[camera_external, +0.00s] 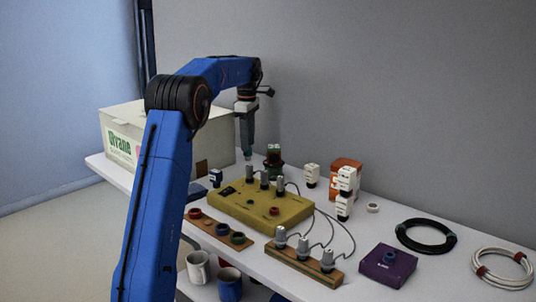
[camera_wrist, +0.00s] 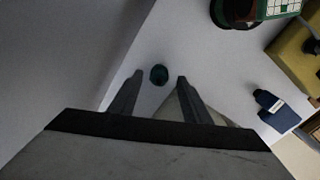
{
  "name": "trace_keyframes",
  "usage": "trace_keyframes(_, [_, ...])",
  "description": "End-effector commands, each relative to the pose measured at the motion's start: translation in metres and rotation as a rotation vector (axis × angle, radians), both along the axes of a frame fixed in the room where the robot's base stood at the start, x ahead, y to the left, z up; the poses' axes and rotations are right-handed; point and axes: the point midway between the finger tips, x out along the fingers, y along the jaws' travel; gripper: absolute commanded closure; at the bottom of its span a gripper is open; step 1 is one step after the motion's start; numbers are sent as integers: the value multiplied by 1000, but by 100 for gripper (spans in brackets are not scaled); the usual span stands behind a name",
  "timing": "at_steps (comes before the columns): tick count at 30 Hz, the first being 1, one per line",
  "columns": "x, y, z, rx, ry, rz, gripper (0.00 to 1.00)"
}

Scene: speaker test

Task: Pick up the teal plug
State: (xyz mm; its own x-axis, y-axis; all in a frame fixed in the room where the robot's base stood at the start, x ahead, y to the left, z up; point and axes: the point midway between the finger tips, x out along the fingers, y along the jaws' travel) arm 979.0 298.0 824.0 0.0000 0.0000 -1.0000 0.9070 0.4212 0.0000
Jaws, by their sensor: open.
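The teal plug (camera_wrist: 159,75) shows in the wrist view as a small, dark teal round shape on the pale table, seen from above. It appears between the two fingertips of my gripper (camera_wrist: 158,79), with a gap on each side. I cannot tell how far below the tips it is. In the external view my gripper (camera_external: 248,157) points down over the back of the table, near the carton and behind the yellow box. It is open and empty. I cannot make out the teal plug clearly in the external view.
A yellow box (camera_external: 290,219) with grey plugs stands in front of my gripper. A green device (camera_external: 274,156) and a dark blue plug (camera_wrist: 268,100) are nearby. A carton (camera_external: 120,135) stands left. Cable coils (camera_external: 425,248) and a purple box (camera_external: 375,262) lie right.

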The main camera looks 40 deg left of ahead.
Motion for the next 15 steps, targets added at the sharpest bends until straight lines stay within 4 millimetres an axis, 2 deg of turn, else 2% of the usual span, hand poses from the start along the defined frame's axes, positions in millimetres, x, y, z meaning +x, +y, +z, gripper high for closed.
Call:
trace_keyframes(6, [0, 1, -26, 0, -1, -1, 56])
trace_keyframes(15, [0, 1, -30, -1, -3, -2, 56])
